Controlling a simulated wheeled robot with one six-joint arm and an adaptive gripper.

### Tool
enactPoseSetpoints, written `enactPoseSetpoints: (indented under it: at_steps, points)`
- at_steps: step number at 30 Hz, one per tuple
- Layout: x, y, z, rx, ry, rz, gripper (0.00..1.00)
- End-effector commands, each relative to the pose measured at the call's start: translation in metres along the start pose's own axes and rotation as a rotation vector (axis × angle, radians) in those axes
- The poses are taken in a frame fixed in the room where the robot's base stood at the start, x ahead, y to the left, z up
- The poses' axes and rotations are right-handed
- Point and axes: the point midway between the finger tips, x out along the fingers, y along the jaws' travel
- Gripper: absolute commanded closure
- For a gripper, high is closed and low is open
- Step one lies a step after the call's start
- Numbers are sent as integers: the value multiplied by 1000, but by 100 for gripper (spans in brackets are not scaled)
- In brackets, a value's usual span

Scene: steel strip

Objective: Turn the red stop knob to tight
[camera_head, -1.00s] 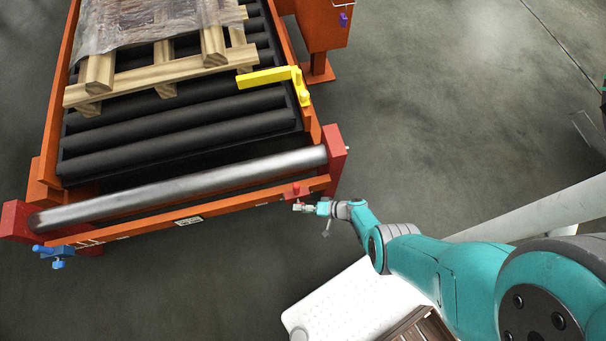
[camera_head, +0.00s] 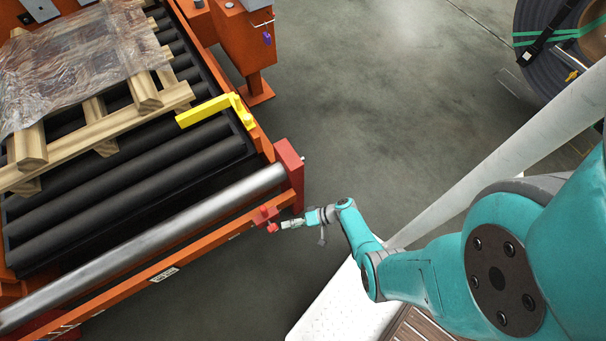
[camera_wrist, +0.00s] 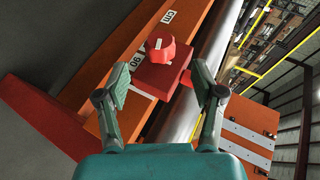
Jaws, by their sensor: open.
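The red stop knob (camera_wrist: 159,46) sits on a red block (camera_wrist: 160,76) that is mounted on the orange rail (camera_wrist: 112,82). In the head view the red knob (camera_head: 271,227) is small, near the right end of the rail. My gripper (camera_head: 284,225) is just to the right of it there. In the wrist view my gripper's fingers (camera_wrist: 157,82) are spread, one to each side of the red block, with the knob beyond the tips. Nothing is between the fingers that I can see being gripped. I cannot tell whether either finger touches the block.
A steel roller (camera_head: 170,235) runs along the rail to a red end bracket (camera_head: 290,175). A yellow arm (camera_head: 208,110) stands by the black rollers (camera_head: 130,175). A wrapped wooden pallet (camera_head: 110,125) lies on them. Open floor (camera_head: 370,120) is to the right.

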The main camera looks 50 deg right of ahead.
Motion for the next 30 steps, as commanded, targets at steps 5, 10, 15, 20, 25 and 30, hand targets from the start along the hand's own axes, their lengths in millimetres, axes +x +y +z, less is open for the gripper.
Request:
enactPoseSetpoints:
  at_steps: [5,10,15,20,25,30]
  points:
    - [-26,1,-1,1,4,2,32]
    - [-42,0,0,0,1,0,32]
    - [-49,0,0,0,-1,1,32]
    - [-50,0,0,0,-2,0,32]
    - [-50,0,0,0,-2,1,32]
    - [-49,0,1,-2,-2,5,32]
